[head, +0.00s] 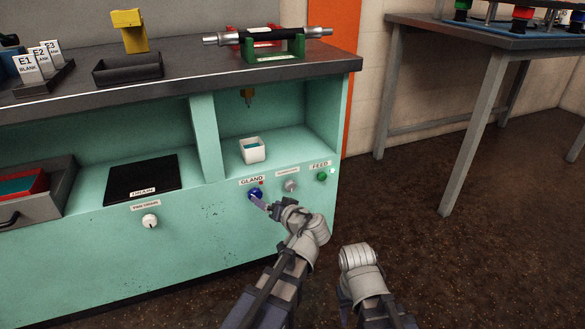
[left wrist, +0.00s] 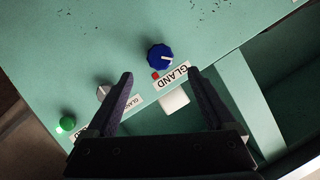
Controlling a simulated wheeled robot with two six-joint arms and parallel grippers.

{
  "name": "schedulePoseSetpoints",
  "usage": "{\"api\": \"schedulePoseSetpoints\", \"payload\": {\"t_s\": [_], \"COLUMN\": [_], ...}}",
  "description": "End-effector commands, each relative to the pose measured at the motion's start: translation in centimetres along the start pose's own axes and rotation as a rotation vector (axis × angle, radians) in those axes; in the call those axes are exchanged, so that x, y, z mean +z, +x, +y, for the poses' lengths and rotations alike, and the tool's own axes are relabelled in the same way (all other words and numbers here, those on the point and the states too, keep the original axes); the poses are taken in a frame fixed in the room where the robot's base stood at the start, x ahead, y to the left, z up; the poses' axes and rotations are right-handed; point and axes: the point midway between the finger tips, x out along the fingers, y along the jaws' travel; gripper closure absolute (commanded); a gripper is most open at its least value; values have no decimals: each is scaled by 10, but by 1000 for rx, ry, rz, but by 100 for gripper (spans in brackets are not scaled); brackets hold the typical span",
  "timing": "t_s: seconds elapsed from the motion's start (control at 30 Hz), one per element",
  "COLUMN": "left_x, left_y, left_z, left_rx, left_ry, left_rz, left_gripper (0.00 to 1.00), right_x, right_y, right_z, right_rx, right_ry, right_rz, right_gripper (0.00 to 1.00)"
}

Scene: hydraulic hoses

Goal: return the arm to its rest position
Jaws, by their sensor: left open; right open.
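My left gripper (head: 262,203) reaches up to the green cabinet front, close to the blue GLAND knob (head: 255,194). In the left wrist view its two dark fingers (left wrist: 160,76) are spread apart with nothing between them. The blue knob (left wrist: 161,57) shows just beyond the fingertips, with its white pointer line visible. I cannot tell if a finger touches it. My right arm (head: 362,280) is at the bottom centre right, over the floor and away from the cabinet; its gripper fingers do not show.
A grey knob (head: 290,186) and a green FEED button (head: 322,176) are right of the blue knob. A white cup (head: 252,150) stands in the bay above. A hose (head: 268,36) rests on a green stand (head: 272,50) on the worktop. Open floor (head: 440,250) lies right.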

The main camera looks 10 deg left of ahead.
Motion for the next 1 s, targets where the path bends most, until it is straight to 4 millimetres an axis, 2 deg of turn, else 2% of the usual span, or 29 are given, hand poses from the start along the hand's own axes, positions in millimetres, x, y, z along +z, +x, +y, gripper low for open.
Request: {"api": "schedulePoseSetpoints", "payload": {"t_s": [0.13,0.23,0.33,0.5,0.67,0.8,1.0], "left_x": [3,17,40,71,85,86,52], "left_y": [-11,-35,-73,-141,-203,-251,-260], "left_z": [-5,-9,-10,-4,-4,-9,-27], "left_rx": [20,81,199,436,658,839,825], "left_ry": [22,82,183,355,495,596,586], "left_rz": [-61,-202,-392,-634,-777,-857,-852], "left_gripper": [12,12,12,12,12,12,12], "right_x": [1,2,4,6,8,9,11], "right_y": [-16,-44,-77,-113,-140,-163,-201], "right_z": [2,4,8,12,14,17,20], "right_rx": [0,1,1,2,2,3,2], "right_ry": [-1,-3,-6,-10,-12,-14,-12], "right_rz": [0,-1,-2,-4,-5,-6,-6], "right_gripper": [50,50,50,50,50,50,50]}}
